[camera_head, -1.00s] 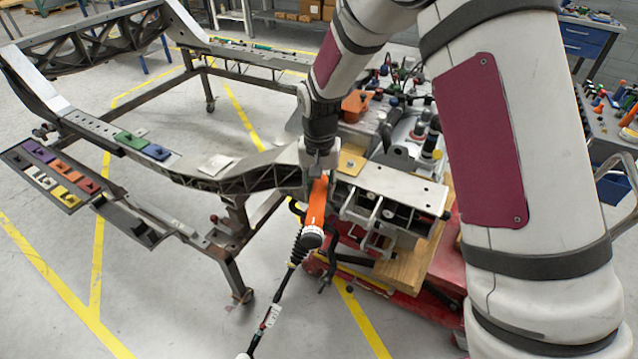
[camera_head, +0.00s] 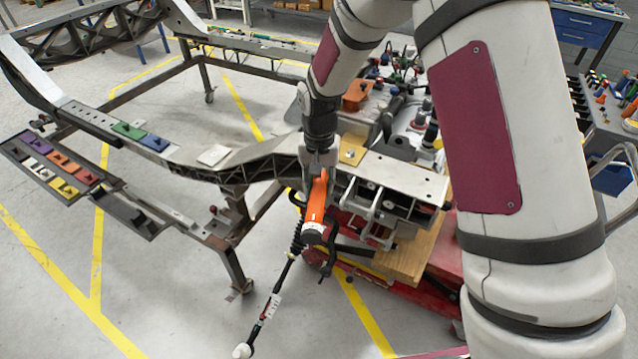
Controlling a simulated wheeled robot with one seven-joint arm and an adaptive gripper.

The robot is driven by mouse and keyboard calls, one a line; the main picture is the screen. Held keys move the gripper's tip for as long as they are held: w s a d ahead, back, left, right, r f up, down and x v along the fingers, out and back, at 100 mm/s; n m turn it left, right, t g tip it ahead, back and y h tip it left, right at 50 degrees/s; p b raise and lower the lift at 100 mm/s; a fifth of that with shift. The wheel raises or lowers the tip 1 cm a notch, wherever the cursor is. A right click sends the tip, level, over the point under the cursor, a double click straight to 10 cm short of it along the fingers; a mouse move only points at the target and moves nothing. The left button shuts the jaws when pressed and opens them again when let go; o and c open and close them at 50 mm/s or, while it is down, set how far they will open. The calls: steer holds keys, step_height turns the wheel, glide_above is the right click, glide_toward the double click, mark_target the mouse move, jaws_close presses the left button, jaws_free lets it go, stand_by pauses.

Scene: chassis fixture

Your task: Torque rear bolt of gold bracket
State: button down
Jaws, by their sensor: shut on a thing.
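My gripper (camera_head: 318,165) is shut on an orange torque tool (camera_head: 317,200). The tool has a white round end and a black coiled cable (camera_head: 275,300) hanging down toward the floor. The gold bracket (camera_head: 352,153) is a small flat plate just right of my gripper, on the end of the chassis. A small bolt head shows on the bracket's face. My gripper and the tool are beside the bracket's left edge. The tool's working tip is hidden, so I cannot tell whether it touches any bolt.
The grey chassis rail (camera_head: 235,170) runs left from the bracket. Green (camera_head: 128,130) and blue (camera_head: 155,143) brackets sit on it. A tray (camera_head: 80,195) of coloured brackets is at the left. A red cart (camera_head: 440,285) with a wooden block stands below right. Open floor lies at front left.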

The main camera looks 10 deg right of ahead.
steer(key=shift+f, duration=0.35)
steer(key=shift+a, duration=0.2)
steer(key=shift+w+a+m, duration=0.2)
steer(key=shift+a+m, duration=0.1)
steer(key=shift+a, duration=0.1)
steer(key=shift+a+b, duration=0.2)
steer(key=shift+b, duration=0.1)
steer(key=shift+w+a, duration=0.15)
stand_by(0.5)
steer(key=shift+w+a+m, duration=0.1)
steer(key=shift+a+m, duration=0.25)
steer(key=shift+m, duration=0.05)
steer(key=shift+w+a, duration=0.15)
steer(key=shift+a, duration=0.2)
steer(key=shift+w+a+m+b, duration=0.3)
steer(key=shift+a+m+b, duration=0.1)
steer(key=shift+a+m, duration=0.15)
steer(key=shift+w+a, duration=0.15)
steer(key=shift+a, duration=0.05)
stand_by(0.7)
